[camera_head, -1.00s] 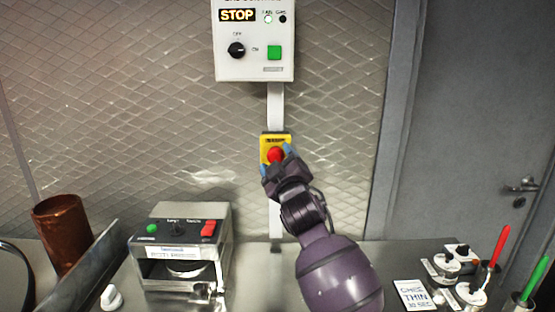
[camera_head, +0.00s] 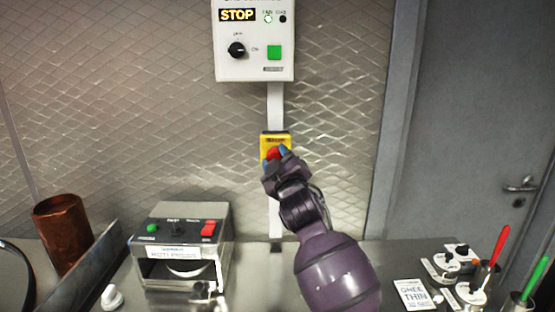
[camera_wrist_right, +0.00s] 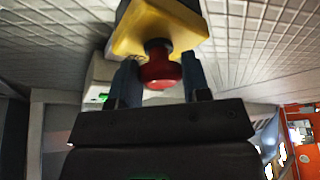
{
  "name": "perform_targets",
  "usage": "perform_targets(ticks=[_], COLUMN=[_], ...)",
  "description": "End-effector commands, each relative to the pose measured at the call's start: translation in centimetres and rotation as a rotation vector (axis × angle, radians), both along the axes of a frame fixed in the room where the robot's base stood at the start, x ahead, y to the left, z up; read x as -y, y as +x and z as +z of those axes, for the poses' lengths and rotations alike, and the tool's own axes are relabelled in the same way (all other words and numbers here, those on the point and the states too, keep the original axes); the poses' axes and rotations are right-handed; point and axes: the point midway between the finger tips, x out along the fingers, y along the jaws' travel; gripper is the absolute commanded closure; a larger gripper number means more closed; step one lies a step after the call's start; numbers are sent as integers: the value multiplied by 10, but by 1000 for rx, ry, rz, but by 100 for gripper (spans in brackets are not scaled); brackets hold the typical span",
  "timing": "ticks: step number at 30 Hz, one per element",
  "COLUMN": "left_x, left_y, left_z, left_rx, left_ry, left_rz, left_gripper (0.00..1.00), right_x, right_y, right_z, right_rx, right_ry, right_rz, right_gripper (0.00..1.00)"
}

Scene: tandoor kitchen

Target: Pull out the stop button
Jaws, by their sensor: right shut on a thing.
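The red stop button (camera_head: 274,153) sits on a yellow box (camera_head: 268,139) on the tiled wall. In the right wrist view the red mushroom head (camera_wrist_right: 158,70) stands out from the yellow housing (camera_wrist_right: 150,25) on a dark stem. My right gripper (camera_head: 276,156) is at the button, with its blue-tipped fingers on either side of the red head. In the right wrist view the fingers (camera_wrist_right: 160,80) flank the head, shut on it. The head's lower right part is hidden by the gripper in the head view. My left gripper is not in view.
A white control panel (camera_head: 254,68) with a lit STOP sign, black knob and green button hangs above. A roti press machine (camera_head: 180,245) and a copper cylinder (camera_head: 62,232) stand left on the counter.

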Motion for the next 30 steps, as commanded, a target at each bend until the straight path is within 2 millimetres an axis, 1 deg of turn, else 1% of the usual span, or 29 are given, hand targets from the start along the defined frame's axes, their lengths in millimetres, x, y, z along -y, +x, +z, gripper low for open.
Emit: perform_targets(ticks=[4,12,13,17,18,26,30], left_x=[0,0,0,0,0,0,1], left_y=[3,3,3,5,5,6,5], left_z=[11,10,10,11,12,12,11], left_rx=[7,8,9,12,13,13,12], left_ry=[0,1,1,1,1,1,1], left_rz=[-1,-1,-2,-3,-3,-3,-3], left_gripper=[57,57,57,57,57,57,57], right_x=[0,-1,-1,-1,-1,0,2], right_y=[-6,-8,-8,-8,-7,-8,-14], right_z=[1,-2,-2,-1,-1,-1,-4], right_rx=[-3,-1,-1,-2,-1,-1,-1], right_ry=[0,-1,-1,0,-1,0,0], right_rz=[0,1,1,2,1,0,0], right_gripper=[99,99,55,35,34,34,34])
